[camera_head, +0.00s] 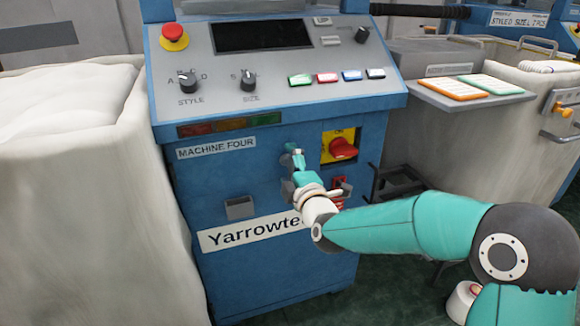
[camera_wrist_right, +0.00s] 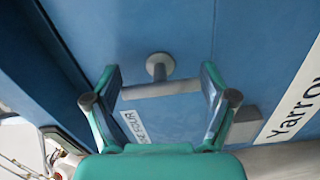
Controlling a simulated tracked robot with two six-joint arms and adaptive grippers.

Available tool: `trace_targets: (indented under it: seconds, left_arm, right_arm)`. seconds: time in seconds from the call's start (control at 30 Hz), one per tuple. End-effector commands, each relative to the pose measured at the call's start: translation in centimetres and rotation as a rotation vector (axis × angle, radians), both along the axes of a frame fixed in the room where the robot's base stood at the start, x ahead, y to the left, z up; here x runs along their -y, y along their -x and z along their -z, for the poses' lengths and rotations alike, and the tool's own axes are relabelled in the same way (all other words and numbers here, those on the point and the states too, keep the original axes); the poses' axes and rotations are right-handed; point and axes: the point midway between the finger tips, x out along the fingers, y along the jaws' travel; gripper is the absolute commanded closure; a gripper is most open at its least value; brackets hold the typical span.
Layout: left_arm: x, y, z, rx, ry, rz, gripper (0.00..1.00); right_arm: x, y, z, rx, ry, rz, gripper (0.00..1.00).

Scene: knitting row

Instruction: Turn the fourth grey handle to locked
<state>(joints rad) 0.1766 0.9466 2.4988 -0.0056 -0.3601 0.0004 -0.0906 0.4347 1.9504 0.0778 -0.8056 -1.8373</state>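The blue cabinet (camera_head: 230,185) labelled MACHINE FOUR fills the middle of the head view. In the right wrist view, a grey T-shaped handle (camera_wrist_right: 159,69) stands out from the blue panel. Its crossbar reaches across the space between my fingers. My right gripper (camera_wrist_right: 163,85) is open, with one finger near each end of the bar; I cannot tell if they touch it. My left gripper is in neither view.
A yellow plate with a red rotary switch (camera_head: 343,149) is just right of my right gripper. A small grey box (camera_head: 239,207) sits on the panel to the lower left. A full white fabric bin (camera_head: 80,170) stands at left. A shelf with cards (camera_head: 470,99) is at right.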

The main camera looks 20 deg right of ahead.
Motion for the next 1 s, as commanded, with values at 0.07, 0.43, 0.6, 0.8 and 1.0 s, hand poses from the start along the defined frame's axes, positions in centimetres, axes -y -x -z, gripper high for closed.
trace_targets:
  seconds: [0.07,0.43,0.6,0.8,1.0]
  left_arm:
    - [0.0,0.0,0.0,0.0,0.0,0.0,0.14]
    - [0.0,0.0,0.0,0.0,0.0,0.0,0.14]
    - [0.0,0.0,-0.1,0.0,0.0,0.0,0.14]
    - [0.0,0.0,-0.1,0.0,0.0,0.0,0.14]
    - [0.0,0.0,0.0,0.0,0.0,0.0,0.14]
  right_arm:
    - [-0.1,0.0,0.0,0.0,0.0,-0.002,0.02]
    - [0.1,0.1,0.1,-0.002,-0.004,0.002,0.0]
    - [0.1,1.3,0.0,-0.001,-0.004,0.002,0.0]
    - [0.2,4.7,0.0,-0.002,-0.004,0.001,0.0]
    - [0.3,8.7,0.1,-0.002,-0.003,0.0,0.0]
